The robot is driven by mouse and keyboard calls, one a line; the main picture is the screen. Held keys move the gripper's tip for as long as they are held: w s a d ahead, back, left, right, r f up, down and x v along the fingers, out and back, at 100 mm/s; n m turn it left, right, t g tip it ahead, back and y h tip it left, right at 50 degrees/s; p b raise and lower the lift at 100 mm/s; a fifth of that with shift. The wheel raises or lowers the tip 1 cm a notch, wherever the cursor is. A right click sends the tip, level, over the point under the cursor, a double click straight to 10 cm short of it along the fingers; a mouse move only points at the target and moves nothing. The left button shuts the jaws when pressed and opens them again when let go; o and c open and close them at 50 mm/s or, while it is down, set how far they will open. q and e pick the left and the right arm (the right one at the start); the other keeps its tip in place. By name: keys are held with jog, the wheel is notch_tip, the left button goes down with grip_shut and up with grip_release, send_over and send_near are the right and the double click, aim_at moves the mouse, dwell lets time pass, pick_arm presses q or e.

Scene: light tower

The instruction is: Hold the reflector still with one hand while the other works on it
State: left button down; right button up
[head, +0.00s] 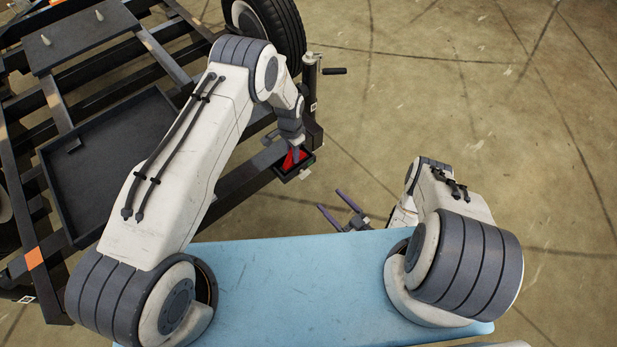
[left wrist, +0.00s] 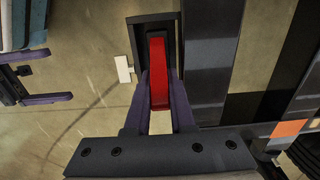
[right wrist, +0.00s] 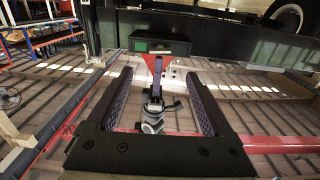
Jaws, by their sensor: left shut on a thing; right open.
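The red reflector (head: 292,161) sits in a small dark housing (head: 306,171) at the end of a dark frame beam. In the left wrist view the reflector (left wrist: 158,70) is a narrow red bar between the purple fingers of my left gripper (left wrist: 160,82), which is shut on it. In the right wrist view a red triangular part (right wrist: 153,63) shows, partly hidden by my left gripper. My right gripper (head: 329,199) is open and empty, apart from the reflector and below it in the head view. It also shows at the left edge of the left wrist view (left wrist: 60,76).
A dark trailer frame (head: 235,190) with a shallow tray (head: 105,160) fills the left. A tyre (head: 275,25) and a post with a crank handle (head: 333,71) stand beyond the housing. A blue surface (head: 290,290) lies in front. The floor at right is clear.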

aim_at(304, 174)
jog(key=w+a+n, duration=0.1)
jog(key=w+a, duration=0.6)
jog(key=w, duration=0.2)
jog(key=shift+w, duration=0.4)
grip_shut()
dwell(0.3)
